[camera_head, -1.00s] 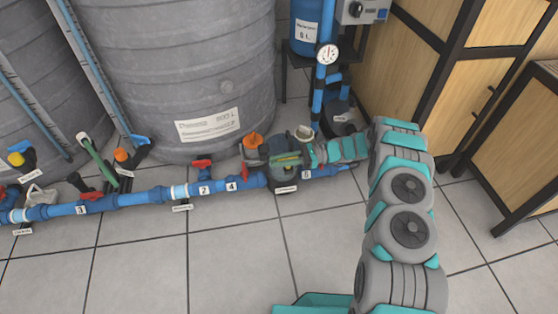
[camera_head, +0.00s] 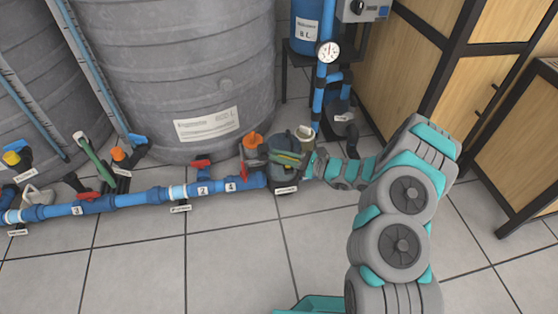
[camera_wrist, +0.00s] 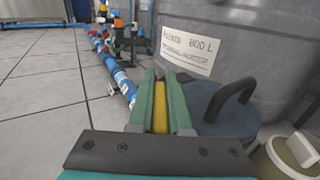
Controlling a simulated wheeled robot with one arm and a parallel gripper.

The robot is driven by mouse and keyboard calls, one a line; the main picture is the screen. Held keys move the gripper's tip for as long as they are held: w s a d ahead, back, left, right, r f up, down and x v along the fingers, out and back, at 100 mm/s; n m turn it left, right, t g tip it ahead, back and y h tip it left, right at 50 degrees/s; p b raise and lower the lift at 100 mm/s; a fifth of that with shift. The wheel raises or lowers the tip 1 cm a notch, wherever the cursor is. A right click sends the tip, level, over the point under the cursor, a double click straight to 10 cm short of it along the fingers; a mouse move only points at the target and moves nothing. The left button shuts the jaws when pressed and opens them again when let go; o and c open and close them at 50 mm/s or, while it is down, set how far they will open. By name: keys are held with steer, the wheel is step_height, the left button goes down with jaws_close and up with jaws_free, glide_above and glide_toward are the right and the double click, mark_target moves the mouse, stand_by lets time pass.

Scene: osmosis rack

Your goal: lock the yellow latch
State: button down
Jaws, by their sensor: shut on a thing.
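The yellow latch (camera_wrist: 160,106) shows in the wrist view as a narrow yellow strip between the green fingers of my gripper (camera_wrist: 161,88). The fingers are closed along both its sides. The latch is beside a round dark blue-grey housing (camera_wrist: 216,122) with a black curved handle (camera_wrist: 233,98). In the head view my gripper (camera_head: 288,158) is at the housing (camera_head: 284,176) on the blue pipe line, and it hides most of the latch there. I cannot tell from this whether the latch is fully seated.
A large grey tank (camera_head: 180,75) stands just behind the pipe (camera_head: 145,197). Red-handled valves (camera_head: 201,163) and an orange knob (camera_head: 252,140) are left of my gripper. A pump (camera_head: 343,122) stands behind my arm. The tiled floor (camera_head: 210,260) in front is clear.

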steer(key=m+t, duration=0.1)
steer(key=m+t+h+b, duration=0.1)
steer(key=t, duration=0.1)
steer(key=shift+w+h, duration=0.25)
steer(key=shift+h, duration=0.05)
steer(key=m+t, duration=0.1)
steer(key=m+t+h, duration=0.1)
steer(key=t+h, duration=0.1)
steer(key=shift+w+d+r+m+t+p, duration=0.2)
steer(key=shift+w+m+t+p, duration=0.1)
steer(key=shift+m, duration=0.1)
steer(key=m+t+h+p, duration=0.2)
steer(key=shift+w+d+p, duration=0.1)
steer(key=shift+d+p, duration=0.1)
steer(key=shift+p, duration=0.15)
steer(key=shift+w+d+f+m+t+h+p, duration=0.15)
steer(key=shift+d+m+t+h+p, duration=0.1)
steer(key=shift+m+t+h+p, duration=0.7)
steer(key=shift+w+d+f+m+t+h+p, duration=0.15)
steer(key=shift+m+t+h+p, duration=0.4)
steer(key=shift+h, duration=0.7)
steer(key=shift+d, duration=0.1)
steer(key=shift+r, duration=0.1)
steer(key=c, duration=0.9)
jaws_free()
steer(key=shift+o, duration=0.2)
steer(key=shift+w+b, duration=0.1)
steer(key=shift+b, duration=0.5)
